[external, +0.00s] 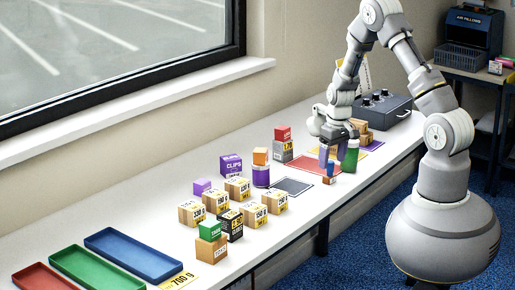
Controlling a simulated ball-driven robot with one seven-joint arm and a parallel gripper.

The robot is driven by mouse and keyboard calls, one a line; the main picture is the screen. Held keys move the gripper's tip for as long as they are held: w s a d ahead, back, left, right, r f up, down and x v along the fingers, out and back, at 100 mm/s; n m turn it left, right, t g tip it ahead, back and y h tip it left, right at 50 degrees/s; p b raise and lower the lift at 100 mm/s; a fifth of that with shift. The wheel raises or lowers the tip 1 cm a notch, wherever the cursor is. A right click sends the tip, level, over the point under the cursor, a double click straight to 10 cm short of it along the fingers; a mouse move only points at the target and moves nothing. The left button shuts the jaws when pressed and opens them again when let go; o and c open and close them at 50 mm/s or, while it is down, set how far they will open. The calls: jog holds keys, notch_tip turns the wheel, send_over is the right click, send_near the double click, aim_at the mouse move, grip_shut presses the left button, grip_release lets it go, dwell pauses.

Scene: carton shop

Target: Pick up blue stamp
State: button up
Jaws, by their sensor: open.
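A small blue piece (330,169), which looks like the blue stamp, is near the table's front edge at the right, with an orange-brown part at its foot. It is too small to make out fully. My gripper (335,144) points down above and behind it, among a purple item (323,155) and a green cylinder (350,158). The fingers are open, but they partly blend with these items, and I cannot tell whether they touch anything.
Red (305,166) and dark (292,186) mats lie left of my gripper. Several cartons (238,188) crowd the table's middle. Blue (133,253), green and red trays are at the near left. A dark control box (385,108) stands behind.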

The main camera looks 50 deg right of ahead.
aim_at(329, 175)
jog(key=f, duration=0.1)
jog(key=f+b, duration=0.1)
jog(key=f, duration=0.1)
jog(key=w+f+b, duration=0.1)
jog(key=f, duration=0.1)
jog(key=shift+f, duration=0.25)
jog(key=shift+s+r, duration=0.1)
jog(key=c, duration=1.2)
